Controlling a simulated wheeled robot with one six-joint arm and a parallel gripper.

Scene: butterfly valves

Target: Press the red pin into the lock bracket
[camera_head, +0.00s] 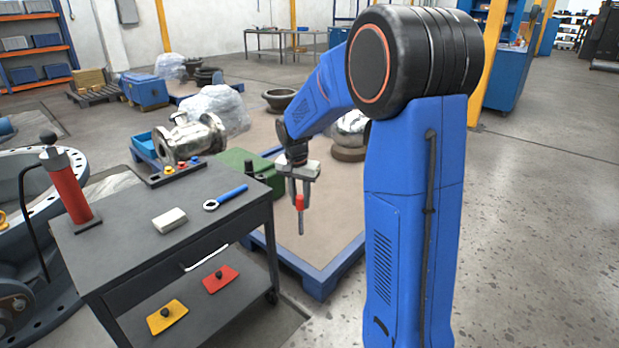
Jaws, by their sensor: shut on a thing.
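My gripper (299,190) points down, right of the dark tool cart, and is shut on the red pin (300,203). The pin hangs upright below the fingers, over the beige floor of a blue-edged pallet. It looks clear of any surface. No part can be surely told as the lock bracket. A dark strip with small coloured knobs (175,173) lies at the cart's back edge, left of my gripper. A shiny flanged valve body (190,138) is behind it.
The dark cart (130,262) carries a blue wrench (226,197), a pale block (170,220) and a red cylinder with a lever (68,188). Its lower shelf holds a yellow plate (167,316) and a red plate (221,279).

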